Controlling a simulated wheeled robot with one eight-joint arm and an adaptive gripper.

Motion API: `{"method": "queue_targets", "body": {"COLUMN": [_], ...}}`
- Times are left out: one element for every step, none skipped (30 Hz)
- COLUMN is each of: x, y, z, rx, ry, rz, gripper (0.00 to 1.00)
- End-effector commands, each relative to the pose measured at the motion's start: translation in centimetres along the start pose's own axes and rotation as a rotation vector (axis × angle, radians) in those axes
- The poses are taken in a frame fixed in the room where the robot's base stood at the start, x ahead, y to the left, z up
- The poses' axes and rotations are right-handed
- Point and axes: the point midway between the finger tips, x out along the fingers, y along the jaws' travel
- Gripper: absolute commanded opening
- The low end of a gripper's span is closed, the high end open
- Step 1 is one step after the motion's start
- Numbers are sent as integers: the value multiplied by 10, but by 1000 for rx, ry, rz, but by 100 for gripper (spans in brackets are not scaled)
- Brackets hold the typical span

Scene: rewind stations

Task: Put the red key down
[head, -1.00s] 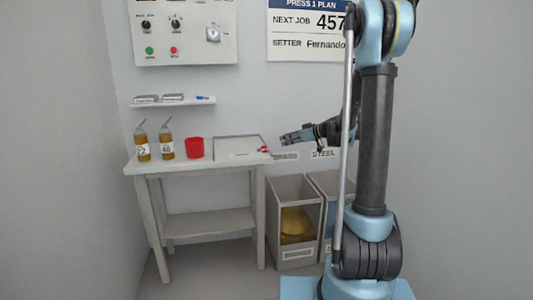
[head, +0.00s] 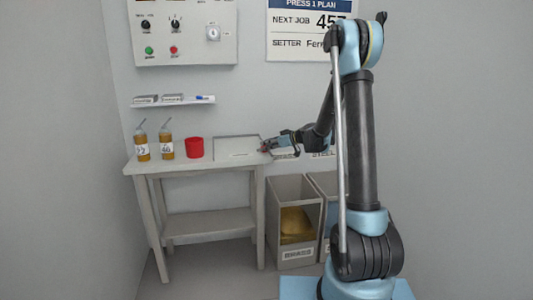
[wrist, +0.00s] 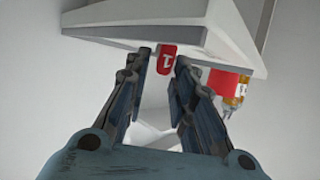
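The red key shows in the wrist view as a red tag (wrist: 167,58) marked "1", at the edge of the pale table (wrist: 120,38). My gripper (wrist: 164,60) reaches that edge with its two fingers apart, one on each side of the tag. A narrow gap seems to show beside the tag, so the fingers do not look closed on it. In the head view my gripper (head: 268,146) is at the table's right end and mostly hides the key there.
On the table (head: 225,163) stand two amber bottles (head: 142,148), a red cup (head: 194,148) and a grey tray or panel (head: 236,149). A shelf (head: 172,102) and control panel (head: 185,33) are on the wall.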

Motion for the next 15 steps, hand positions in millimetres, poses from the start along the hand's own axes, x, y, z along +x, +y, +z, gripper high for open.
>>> {"method": "queue_targets", "body": {"x": [8,12,17,22,25,29,30,31,32,32,32,32,32,32,32], "y": [1,1,1,1,1,1,1,1,1,2,2,2,2,2,2], "z": [1,2,2,1,1,2,2,2,2,2,2,2,2,2,2], "rx": [0,0,0,0,0,0,0,0,0,0,0,0,0,0,0], "ry": [0,0,0,0,0,0,0,0,0,0,0,0,0,0,0], "rz": [-1,-1,-1,-1,-1,-1,0,0,0,1,1,1,1,1,1], "gripper": [23,23,23,23,23,23,23,23,23,23,23,23,23,23,16]}}
